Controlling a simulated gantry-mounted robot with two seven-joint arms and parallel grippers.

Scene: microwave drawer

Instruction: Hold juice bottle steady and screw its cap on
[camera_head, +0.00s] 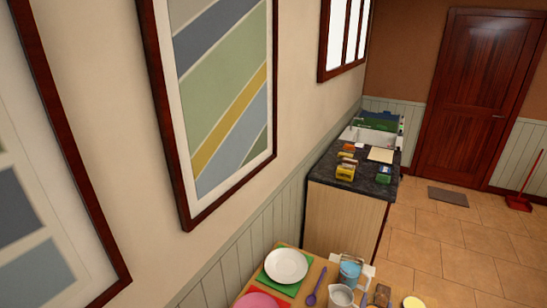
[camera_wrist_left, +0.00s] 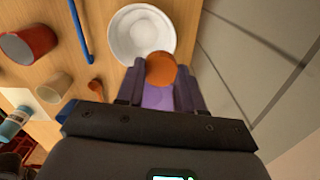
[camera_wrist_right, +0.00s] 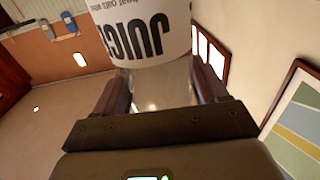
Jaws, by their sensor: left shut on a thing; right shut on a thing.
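In the right wrist view my right gripper (camera_wrist_right: 158,76) is shut on the juice bottle (camera_wrist_right: 137,30). The bottle is clear, with a white label whose black "JUICE" lettering appears upside down. Its upper end in that view is cut off, so I cannot see its mouth. In the left wrist view my left gripper (camera_wrist_left: 160,72) is shut on a round orange piece, which looks like the cap (camera_wrist_left: 161,69), at its fingertips. A purple surface shows between the fingers below it. The bottle is outside the left wrist view. I cannot make out either gripper clearly in the head view.
The head view shows a white plate (camera_head: 286,266) on the table, and a counter (camera_head: 347,208) beyond.

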